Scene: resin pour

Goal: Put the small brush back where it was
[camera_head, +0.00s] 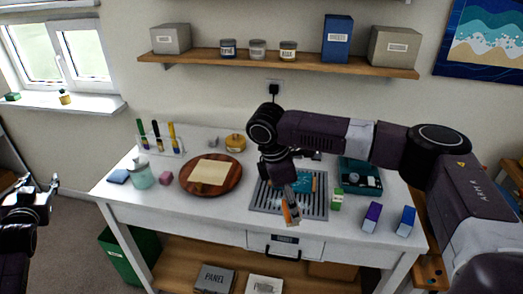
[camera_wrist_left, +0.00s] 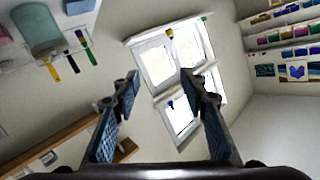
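A clear rack (camera_head: 171,151) at the table's back left holds several upright brushes (camera_head: 157,136) with dark and yellow parts. Brushes also show at the upper left of the left wrist view (camera_wrist_left: 82,40). My right gripper (camera_head: 290,207) points down over the grey slatted grille (camera_head: 262,203). A slim orange and pale thing (camera_head: 286,213) shows at its fingertips; it may be the small brush, but it is too small to identify, and the finger gap is hidden. My left gripper (camera_head: 42,188) is left of the table; its fingers are apart and empty in the left wrist view (camera_wrist_left: 160,82).
A round wooden board (camera_head: 187,182) with a pale panel, a greenish jar (camera_head: 143,174) and a pink block (camera_head: 166,179) stand left of the grille. A teal box (camera_head: 361,177) and purple (camera_head: 371,217) and blue (camera_head: 406,221) cartons stand right. A shelf (camera_head: 300,63) hangs above.

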